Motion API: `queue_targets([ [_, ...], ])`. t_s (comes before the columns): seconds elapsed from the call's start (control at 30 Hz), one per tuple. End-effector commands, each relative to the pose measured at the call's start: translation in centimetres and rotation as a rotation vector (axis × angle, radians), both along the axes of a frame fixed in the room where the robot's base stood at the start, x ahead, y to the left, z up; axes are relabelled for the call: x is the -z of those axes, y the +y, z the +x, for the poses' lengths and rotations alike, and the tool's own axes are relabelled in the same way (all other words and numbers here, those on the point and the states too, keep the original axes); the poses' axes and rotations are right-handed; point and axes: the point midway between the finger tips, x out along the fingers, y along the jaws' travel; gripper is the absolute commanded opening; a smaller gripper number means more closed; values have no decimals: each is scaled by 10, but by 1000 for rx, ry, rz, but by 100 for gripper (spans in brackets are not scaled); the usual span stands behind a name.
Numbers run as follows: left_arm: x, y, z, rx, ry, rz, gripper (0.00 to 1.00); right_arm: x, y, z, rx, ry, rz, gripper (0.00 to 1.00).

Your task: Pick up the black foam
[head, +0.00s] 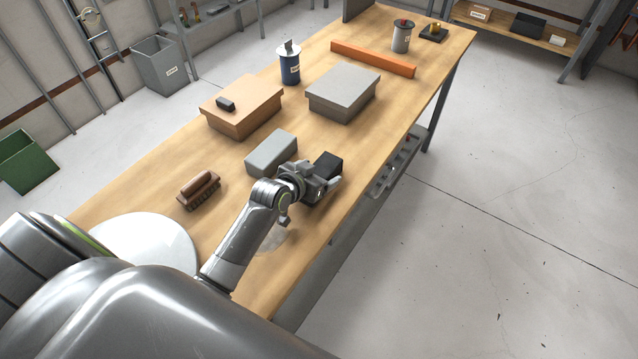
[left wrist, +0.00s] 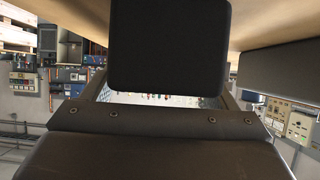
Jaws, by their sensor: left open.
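The black foam (head: 328,165) is a dark block on the wooden table near its right edge, just beyond my left gripper (head: 322,179). My left gripper is open, with its fingers low and close to the block. In the left wrist view the black foam (left wrist: 170,45) fills the upper middle, lined up between the open fingers (left wrist: 162,97). I cannot tell whether the fingers touch it. Its lower part is partly hidden by the gripper in the head view. My right gripper does not show.
A grey block (head: 271,153) lies just left of the gripper. A brown brush (head: 199,190), a white disc (head: 150,240), a cardboard box (head: 243,108) and a grey box (head: 343,93) are on the table (head: 415,103). An orange bar (head: 373,59) lies farther back.

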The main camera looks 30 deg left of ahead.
Motion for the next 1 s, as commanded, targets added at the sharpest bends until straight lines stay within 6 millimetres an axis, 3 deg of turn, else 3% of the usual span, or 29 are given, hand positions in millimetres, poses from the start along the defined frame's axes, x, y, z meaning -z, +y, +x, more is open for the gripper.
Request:
queue_targets([
  [0.37, 3, -1, 6, 0, 1, 0, 80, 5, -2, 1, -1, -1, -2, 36],
  [0.73, 3, -1, 6, 0, 1, 0, 33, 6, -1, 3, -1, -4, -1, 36],
  [1.0, 0, -1, 6, 0, 0, 0, 33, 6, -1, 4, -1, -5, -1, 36],
])
